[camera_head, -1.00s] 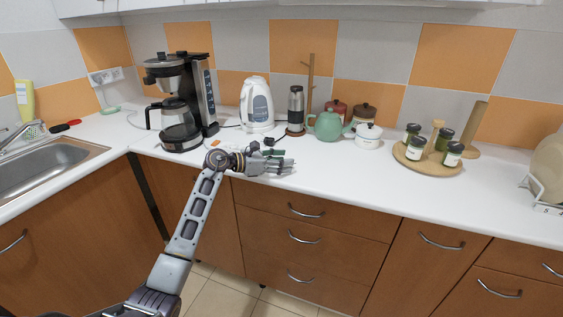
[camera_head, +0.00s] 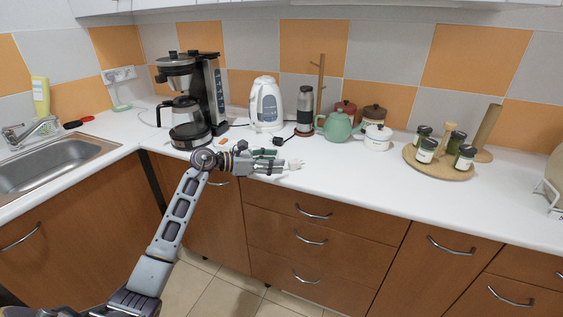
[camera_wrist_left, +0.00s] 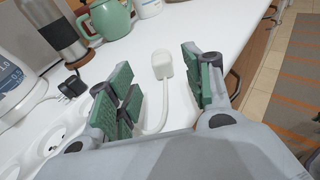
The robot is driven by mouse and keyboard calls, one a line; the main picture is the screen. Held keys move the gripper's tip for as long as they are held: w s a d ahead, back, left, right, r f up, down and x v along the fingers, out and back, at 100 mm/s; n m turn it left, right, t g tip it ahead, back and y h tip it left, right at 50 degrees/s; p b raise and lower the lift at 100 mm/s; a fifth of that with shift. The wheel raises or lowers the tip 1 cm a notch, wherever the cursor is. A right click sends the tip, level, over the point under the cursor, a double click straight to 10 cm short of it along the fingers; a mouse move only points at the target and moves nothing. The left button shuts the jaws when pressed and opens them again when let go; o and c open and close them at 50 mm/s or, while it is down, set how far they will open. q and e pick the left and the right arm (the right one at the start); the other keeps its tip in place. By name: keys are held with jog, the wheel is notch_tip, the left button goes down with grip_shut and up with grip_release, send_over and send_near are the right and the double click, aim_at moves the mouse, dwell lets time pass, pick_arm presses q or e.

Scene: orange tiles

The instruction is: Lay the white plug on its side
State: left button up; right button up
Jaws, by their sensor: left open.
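The white plug (camera_wrist_left: 162,64) sits on the white counter, between and just beyond the fingertips of my left gripper (camera_wrist_left: 162,85) in the left wrist view. Its white cord (camera_wrist_left: 160,110) curves back between the fingers towards the palm. My left gripper (camera_head: 282,161) is open, low over the counter near its front edge in the head view, with the fingers pointing right. The white plug (camera_head: 296,163) shows small at the fingertips there. I cannot tell for sure whether it touches a finger. My right gripper is not in view.
A black plug (camera_head: 279,141) lies behind my gripper, near the white kettle (camera_head: 266,104) and the steel flask (camera_head: 305,110). A coffee maker (camera_head: 192,100) stands left. A green teapot (camera_head: 338,127) and white pot (camera_head: 377,138) stand behind right.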

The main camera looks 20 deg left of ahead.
pick_arm(q)
jog(key=shift+v, duration=2.75)
